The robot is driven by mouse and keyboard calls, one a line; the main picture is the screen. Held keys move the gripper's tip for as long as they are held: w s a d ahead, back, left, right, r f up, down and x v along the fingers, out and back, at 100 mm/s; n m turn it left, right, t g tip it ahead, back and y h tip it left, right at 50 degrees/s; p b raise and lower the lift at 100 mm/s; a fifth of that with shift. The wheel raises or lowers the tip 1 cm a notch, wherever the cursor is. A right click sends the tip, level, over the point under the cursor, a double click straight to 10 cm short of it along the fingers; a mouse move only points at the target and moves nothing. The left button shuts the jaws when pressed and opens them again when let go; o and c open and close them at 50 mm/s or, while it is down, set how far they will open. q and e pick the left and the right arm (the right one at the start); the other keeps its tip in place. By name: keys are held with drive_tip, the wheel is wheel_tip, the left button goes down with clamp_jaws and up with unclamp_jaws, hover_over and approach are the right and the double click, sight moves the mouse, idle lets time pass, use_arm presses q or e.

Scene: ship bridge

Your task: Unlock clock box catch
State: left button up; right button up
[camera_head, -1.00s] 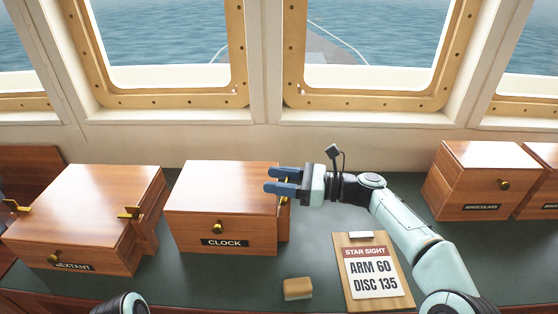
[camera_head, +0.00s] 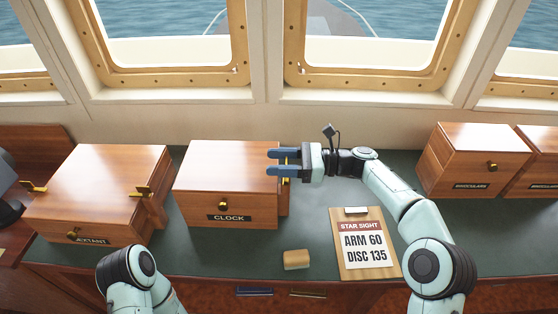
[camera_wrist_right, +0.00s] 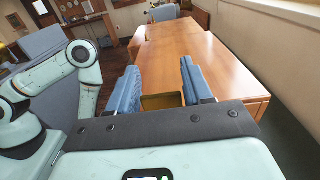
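The clock box (camera_head: 226,165) is a closed wooden box with a CLOCK label and a brass knob on its front. Its brass catch (camera_head: 286,160) is on the right side. My right gripper (camera_head: 270,162) is at that side, its two blue fingers apart, one nearer the window and one nearer me. In the right wrist view, the brass catch (camera_wrist_right: 162,101) shows between the spread fingers (camera_wrist_right: 166,80), with gaps visible. Whether a finger touches it is unclear. My left gripper is out of view; only a left arm joint shows at the bottom left.
The sextant box (camera_head: 100,185), with brass catches, stands left of the clock box. A clipboard (camera_head: 367,270) reading ARM 60, DISC 135 and a small tan block (camera_head: 297,260) lie in front. The binoculars box (camera_head: 470,165) stands at right. Green desktop (camera_head: 330,205) is clear between.

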drive_tip(key=shift+o, duration=0.7)
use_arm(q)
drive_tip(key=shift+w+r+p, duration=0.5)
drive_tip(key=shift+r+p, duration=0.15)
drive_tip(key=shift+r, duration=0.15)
use_arm(e)
drive_tip(key=d, duration=1.3)
drive_tip(key=shift+d, duration=0.2)
drive_tip(key=shift+w, duration=0.1)
